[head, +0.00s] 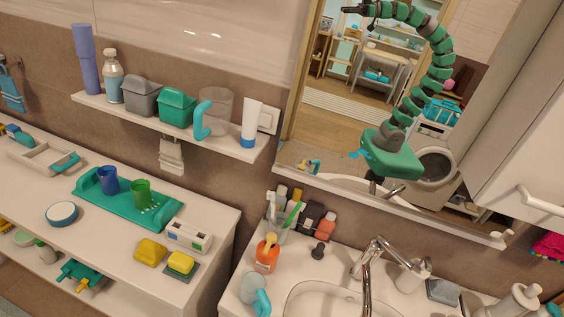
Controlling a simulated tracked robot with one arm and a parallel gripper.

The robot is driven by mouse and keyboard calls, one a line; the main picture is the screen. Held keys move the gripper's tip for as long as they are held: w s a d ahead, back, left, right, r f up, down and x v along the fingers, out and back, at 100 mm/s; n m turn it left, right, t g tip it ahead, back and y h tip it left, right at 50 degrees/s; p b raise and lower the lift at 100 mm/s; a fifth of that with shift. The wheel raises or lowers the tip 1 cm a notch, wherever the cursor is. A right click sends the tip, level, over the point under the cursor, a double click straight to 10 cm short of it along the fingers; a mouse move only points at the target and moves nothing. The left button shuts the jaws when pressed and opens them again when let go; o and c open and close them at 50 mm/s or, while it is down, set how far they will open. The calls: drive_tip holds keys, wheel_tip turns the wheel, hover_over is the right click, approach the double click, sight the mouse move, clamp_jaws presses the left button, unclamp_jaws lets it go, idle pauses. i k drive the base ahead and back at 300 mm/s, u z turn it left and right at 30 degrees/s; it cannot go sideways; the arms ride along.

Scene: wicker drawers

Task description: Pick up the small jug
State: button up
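A small clear jug (219,108) with a teal handle stands upright on the wall shelf, between a green bin and a white tube. Its handle is on the left side. My gripper does not show directly. The mirror reflects my green arm, and a dark end that looks like my gripper (360,10) is at the mirror's top edge. It is too small to tell whether it is open or shut. Nothing touches the jug.
The wall shelf (98,100) also holds a purple cylinder, a bottle (114,83), a grey bin (142,97) and the green bin (177,107). The white tube (250,122) is close right of the jug. Below are a cluttered counter (25,205) and a sink (325,299). The mirror (325,110) stands right.

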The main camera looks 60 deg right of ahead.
sight(255, 280)
drive_tip(key=k, duration=0.55)
drive_tip(key=z, duration=0.75)
drive_tip(key=k, duration=0.45)
drive_tip(key=z, duration=0.2)
drive_tip(key=i, duration=0.5)
drive_tip(key=u, duration=0.05)
